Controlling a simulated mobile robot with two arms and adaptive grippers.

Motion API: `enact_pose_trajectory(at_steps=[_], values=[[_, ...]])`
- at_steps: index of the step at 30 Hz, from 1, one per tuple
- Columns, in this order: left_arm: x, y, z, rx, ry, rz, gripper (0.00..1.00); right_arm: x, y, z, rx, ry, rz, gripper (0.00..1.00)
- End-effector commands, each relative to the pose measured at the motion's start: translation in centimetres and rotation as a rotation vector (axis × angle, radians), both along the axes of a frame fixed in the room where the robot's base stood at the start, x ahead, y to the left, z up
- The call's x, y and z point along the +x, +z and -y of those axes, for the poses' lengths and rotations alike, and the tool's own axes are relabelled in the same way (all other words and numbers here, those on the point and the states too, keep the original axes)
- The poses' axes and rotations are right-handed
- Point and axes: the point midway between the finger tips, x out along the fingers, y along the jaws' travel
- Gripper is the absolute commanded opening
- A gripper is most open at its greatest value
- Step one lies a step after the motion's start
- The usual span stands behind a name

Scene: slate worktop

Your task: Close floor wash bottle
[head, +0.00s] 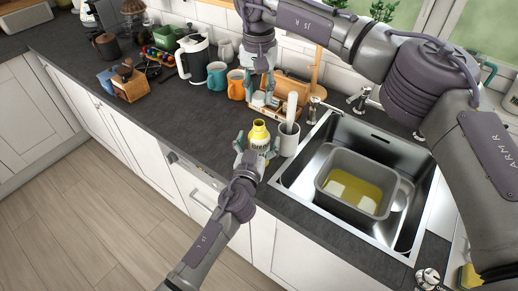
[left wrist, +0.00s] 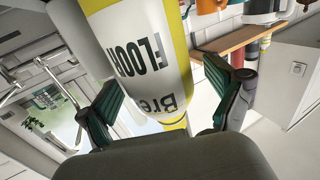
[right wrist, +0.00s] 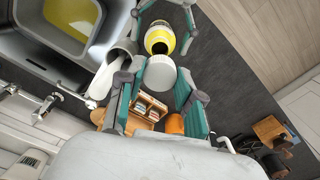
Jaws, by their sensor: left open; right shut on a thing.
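The yellow floor wash bottle (head: 260,137) stands upright on the dark worktop, left of the sink. Its label reads "FLOOR" in the left wrist view (left wrist: 138,60). From above, its open yellow neck (right wrist: 159,40) shows without a cap. My left gripper (head: 255,151) is open, with its fingers on either side of the bottle; contact cannot be told. My right gripper (head: 262,98) is above and behind the bottle, shut on a round white cap (right wrist: 160,72). In the right wrist view the cap is beside the neck, apart from it.
A grey cup (head: 289,143) with a white tube in it stands close right of the bottle. The sink (head: 290,180) holds a grey basin of yellow liquid (head: 352,193). The front-left worktop is clear.

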Motion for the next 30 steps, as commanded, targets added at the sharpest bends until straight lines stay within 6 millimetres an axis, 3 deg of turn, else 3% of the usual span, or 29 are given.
enact_pose_trajectory(at_steps=[2,18,23,30], values=[[0.0,0.0,0.0,0.0,0.0,0.0,0.91,0.0,0.0,0.0,0.0,0.0,0.0,0.25],[0.0,0.0,0.0,0.0,0.0,0.0,0.01,0.0,0.0,0.0,0.0,0.0,0.0,0.25],[0.0,0.0,0.0,0.0,0.0,0.0,0.0,0.0,-0.5,0.0,-0.001,0.0,-0.001,0.25],[0.0,0.0,0.0,0.0,0.0,-0.001,0.0,-0.1,-3.8,0.0,-0.001,0.001,-0.002,0.25]])
